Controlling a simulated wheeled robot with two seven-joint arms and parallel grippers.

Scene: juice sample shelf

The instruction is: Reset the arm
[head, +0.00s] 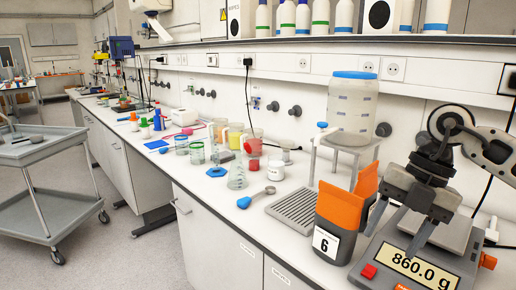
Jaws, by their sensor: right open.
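My right gripper (400,226) comes in from the right edge, pointing down over the scale (420,262). Its two fingers are apart and I see nothing held between them. The scale's display reads 860.0 g. A dark grey and orange container (333,228) with a label "6" stands just left of the gripper, close to its left finger; I cannot tell whether they touch. My left gripper is not in view.
A clear tank with a blue lid (353,103) stands on a grey stand left of my arm. A drain tray (292,211), a blue-handled scoop (256,198), a white jar (276,170) and several beakers line the bench. A grey cart (45,190) stands at left; the floor beside it is free.

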